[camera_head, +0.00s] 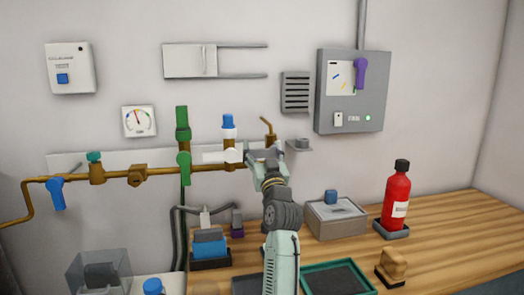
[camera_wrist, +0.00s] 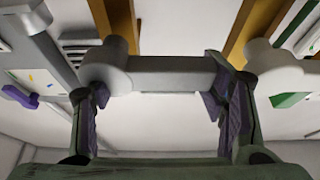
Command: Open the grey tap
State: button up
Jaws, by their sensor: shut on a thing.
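The grey tap's handle (camera_head: 264,153) is at the right end of the brass pipe, partly hidden by my gripper (camera_head: 262,163). In the wrist view the grey handle (camera_wrist: 165,75) lies crosswise between the fingertips, with its rounded hub at the left. My gripper (camera_wrist: 158,90) is shut on this handle, one dark-padded finger at each end of it. The handle looks about level along the wall. The tap's body behind my gripper is mostly hidden in the head view.
Left along the pipe (camera_head: 112,179) are a white tap (camera_head: 233,156), green handles (camera_head: 183,168) and a blue handle (camera_head: 57,194). A grey panel with a purple lever (camera_head: 360,73) is at the right. Below, a red bottle (camera_head: 396,197) and a grey box (camera_head: 336,220) stand on the bench.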

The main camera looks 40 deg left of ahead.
jog(key=shift+d+f+n+g+y+b, duration=0.1)
jog(key=shift+f+n+g+y+b, duration=0.2)
jog(key=shift+n+b, duration=0.8)
jog(key=shift+d+f+n+g+y+b, duration=0.15)
jog(key=shift+f+n+g+b, duration=0.35)
jog(key=shift+b, duration=0.95)
jog(key=n+b, duration=0.1)
jog(key=n+g+b, duration=0.1)
jog(key=n+b, duration=0.1)
jog(key=shift+a+f+n+y, duration=0.2)
jog(key=shift+n+y, duration=0.1)
jog(key=shift+y, duration=0.05)
jog(key=shift+a+n+g+b, duration=0.1)
jog(key=shift+n+g+b, duration=0.3)
jog(key=shift+n, duration=0.3)
jog(key=shift+r, duration=0.1)
jog(key=o, duration=1.7)
jog(key=v, duration=1.2)
jog(key=shift+f, duration=0.2)
